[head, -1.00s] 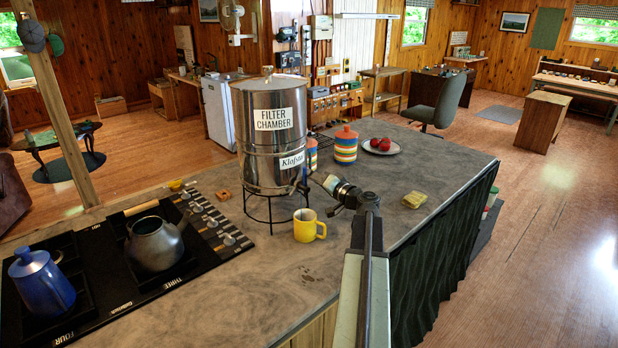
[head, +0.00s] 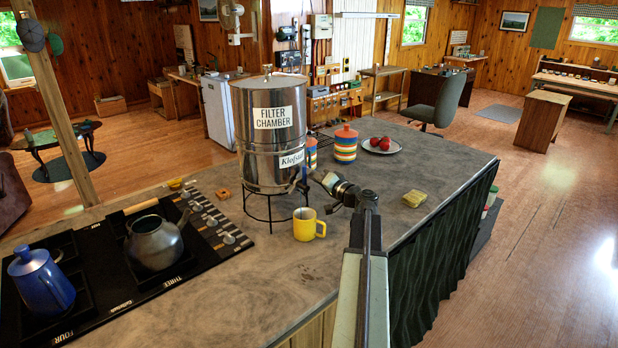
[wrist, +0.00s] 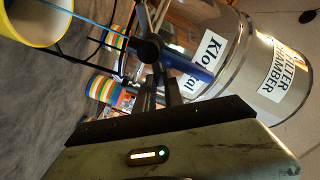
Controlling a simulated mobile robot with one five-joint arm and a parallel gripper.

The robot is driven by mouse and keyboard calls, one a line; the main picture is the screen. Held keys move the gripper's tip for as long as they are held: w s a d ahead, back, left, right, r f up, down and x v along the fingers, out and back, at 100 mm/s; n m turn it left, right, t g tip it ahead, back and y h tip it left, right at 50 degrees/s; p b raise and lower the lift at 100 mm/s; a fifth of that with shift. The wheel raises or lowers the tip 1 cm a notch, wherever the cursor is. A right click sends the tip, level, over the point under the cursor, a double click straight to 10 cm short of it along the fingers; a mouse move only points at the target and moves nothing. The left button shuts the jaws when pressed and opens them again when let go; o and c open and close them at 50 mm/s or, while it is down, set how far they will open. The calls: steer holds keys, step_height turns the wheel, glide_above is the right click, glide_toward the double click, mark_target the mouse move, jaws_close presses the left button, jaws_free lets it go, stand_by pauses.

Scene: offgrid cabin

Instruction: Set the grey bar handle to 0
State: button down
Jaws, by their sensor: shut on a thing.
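The grey bar handle (wrist: 144,20) seems to run through the dark hub of the tap on the steel filter chamber (head: 268,135). My gripper (wrist: 159,78) is shut on the near end of this bar in the wrist view; the fingers hide most of that end. In the head view my gripper (head: 314,180) is at the chamber's lower right side. A yellow mug (head: 304,226) stands on the counter below the tap. A thin blue line, looking like running water, goes from the tap to the mug in the wrist view. No scale or number is readable.
The chamber stands on a black wire stand (head: 268,208). Striped canisters (head: 346,146) and a plate of red fruit (head: 396,147) are behind. A yellow sponge (head: 414,198) lies to the right. A stove with a kettle (head: 155,243) is on the left. The front counter is clear.

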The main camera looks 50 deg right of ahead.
steer(key=shift+d, duration=0.15)
steer(key=shift+d+f+m+b, duration=0.15)
steer(key=shift+f+m+b, duration=0.35)
steer(key=shift+m, duration=0.75)
steer(key=shift+d+f+m+b, duration=0.2)
steer(key=shift+f+m+b, duration=0.3)
steer(key=shift+m, duration=0.8)
steer(key=shift+d+f+m+b, duration=0.15)
steer(key=shift+f+m+b, duration=0.35)
steer(key=shift+m, duration=0.75)
steer(key=c, duration=1.7)
jaws_free()
steer(key=shift+s, duration=0.1)
steer(key=s, duration=0.7)
steer(key=shift+s+a, duration=0.3)
